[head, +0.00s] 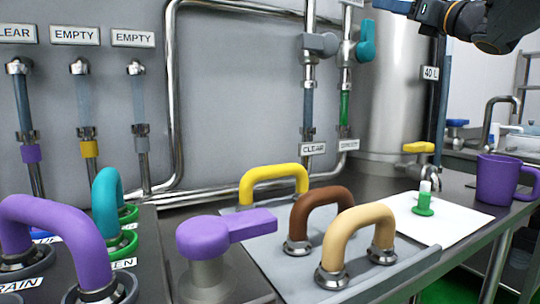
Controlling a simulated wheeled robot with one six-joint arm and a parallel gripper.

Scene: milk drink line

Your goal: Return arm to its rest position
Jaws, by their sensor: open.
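Part of my dark arm (480,20), with blue and orange trim, reaches in at the top right corner, high above the counter. My gripper's fingers do not show; they are outside the picture or hidden. No contact between the arm and any object is visible.
A purple mug (497,179) and a small green-and-white item (424,200) on a white sheet (455,228) stand at the right. Yellow (273,172), brown (318,200) and tan (350,230) handles, a purple lever (222,232) and pipes fill the rest. A steel tank (400,85) stands behind.

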